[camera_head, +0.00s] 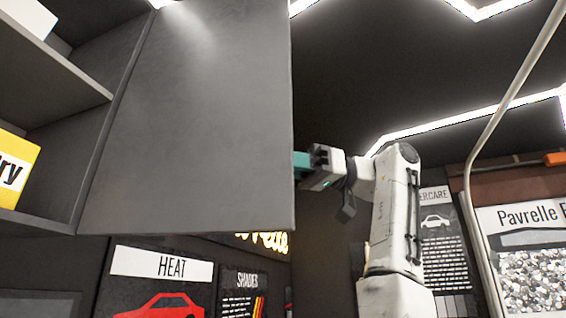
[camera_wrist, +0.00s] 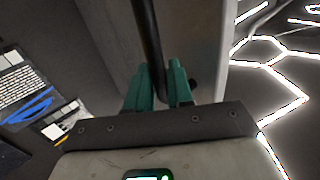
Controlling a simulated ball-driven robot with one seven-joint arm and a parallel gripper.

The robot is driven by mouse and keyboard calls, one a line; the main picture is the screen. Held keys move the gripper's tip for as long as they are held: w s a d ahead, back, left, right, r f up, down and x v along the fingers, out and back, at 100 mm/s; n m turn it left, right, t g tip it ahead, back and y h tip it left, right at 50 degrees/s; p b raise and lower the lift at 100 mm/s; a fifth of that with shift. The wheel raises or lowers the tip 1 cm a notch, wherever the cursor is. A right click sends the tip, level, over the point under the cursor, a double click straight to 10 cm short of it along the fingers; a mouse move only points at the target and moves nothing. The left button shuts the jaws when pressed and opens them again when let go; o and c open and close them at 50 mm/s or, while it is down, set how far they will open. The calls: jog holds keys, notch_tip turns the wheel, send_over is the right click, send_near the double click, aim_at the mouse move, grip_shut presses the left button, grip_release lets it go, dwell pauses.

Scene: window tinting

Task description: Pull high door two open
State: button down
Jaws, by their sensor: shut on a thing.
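A dark grey cabinet door (camera_head: 195,120) stands swung open from the high cabinet in the head view, hinged on its left side. Whether it is door two cannot be read. My gripper (camera_head: 302,165) is at the door's right, free edge, with its teal fingers partly hidden behind the door. In the wrist view my gripper (camera_wrist: 158,70) is shut on a black bar handle (camera_wrist: 147,35) that runs along the grey door face (camera_wrist: 196,45). The handle is hidden in the head view.
The open cabinet shelf (camera_head: 45,85) at left holds a yellow box (camera_head: 17,168) and a white box (camera_head: 30,18). A curved pale pole (camera_head: 495,115) stands at right. Posters, including a HEAT sign (camera_head: 162,265), hang below and behind the door.

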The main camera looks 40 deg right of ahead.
jog(key=shift+a, duration=0.2)
jog(key=c, duration=1.4)
grip_release()
jog(key=shift+c, duration=0.2)
jog(key=shift+o, duration=1.4)
jog(key=shift+w+a, duration=0.2)
jog(key=shift+a, duration=0.1)
jog(key=shift+s+d, duration=0.1)
jog(key=shift+d, duration=0.1)
jog(key=v, duration=1.1)
